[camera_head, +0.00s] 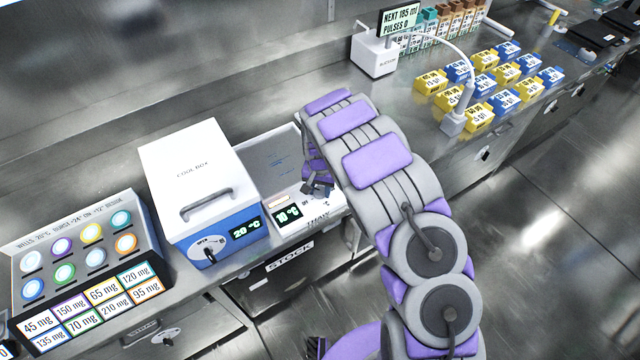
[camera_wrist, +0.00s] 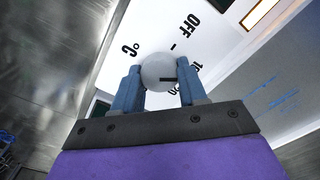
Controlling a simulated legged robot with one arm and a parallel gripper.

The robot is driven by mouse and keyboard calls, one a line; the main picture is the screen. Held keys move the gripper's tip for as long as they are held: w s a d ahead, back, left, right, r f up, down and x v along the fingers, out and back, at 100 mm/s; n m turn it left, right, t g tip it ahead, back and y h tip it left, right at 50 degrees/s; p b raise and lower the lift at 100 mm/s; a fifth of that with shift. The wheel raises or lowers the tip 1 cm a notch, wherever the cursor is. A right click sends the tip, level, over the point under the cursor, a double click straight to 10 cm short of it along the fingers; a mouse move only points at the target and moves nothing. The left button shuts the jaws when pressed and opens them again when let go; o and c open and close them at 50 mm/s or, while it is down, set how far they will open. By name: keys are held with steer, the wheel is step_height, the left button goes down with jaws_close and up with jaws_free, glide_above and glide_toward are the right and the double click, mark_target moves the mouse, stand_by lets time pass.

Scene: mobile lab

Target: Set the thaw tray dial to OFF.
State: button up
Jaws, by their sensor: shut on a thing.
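The thaw tray (camera_head: 318,213) is a white unit right of the cool box, with a lit display (camera_head: 288,214) on its front panel; its panel also shows in the wrist view (camera_wrist: 225,45). The thaw tray dial (camera_wrist: 158,68) is a round light-grey knob with a short dark mark at its lower right. The OFF label (camera_wrist: 190,27) is printed above and right of the dial. My gripper (camera_wrist: 160,88) is shut on the dial, one blue finger on each side. In the head view my gripper (camera_head: 318,186) is at the tray's front panel, and my arm hides part of it.
The cool box (camera_head: 197,180) stands close on the left. Further left is a rack of coloured wells (camera_head: 80,255). A suction unit (camera_head: 374,55) with a hose, and several yellow and blue boxes (camera_head: 484,75), stand on the bench to the right.

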mark_target(319, 189)
steer(key=n+p, duration=0.1)
steer(key=n, duration=0.1)
steer(key=n+p, duration=0.1)
steer(key=p, duration=0.1)
steer(key=n+p, duration=0.1)
steer(key=n, duration=0.1)
steer(key=shift+w+a+r+n, duration=0.1)
steer(key=shift+w+r+n, duration=0.05)
steer(key=shift+r+n, duration=0.15)
steer(key=n+p, duration=0.3)
steer(key=n, duration=0.1)
steer(key=shift+f+n+p, duration=0.15)
steer(key=shift+n+p, duration=0.65)
steer(key=o, duration=1.1)
steer(key=shift+f, duration=0.1)
steer(key=shift+c, duration=0.2)
step_height(319, 189, up, 17)
steer(key=shift+a, duration=0.15)
steer(key=shift+r, duration=0.2)
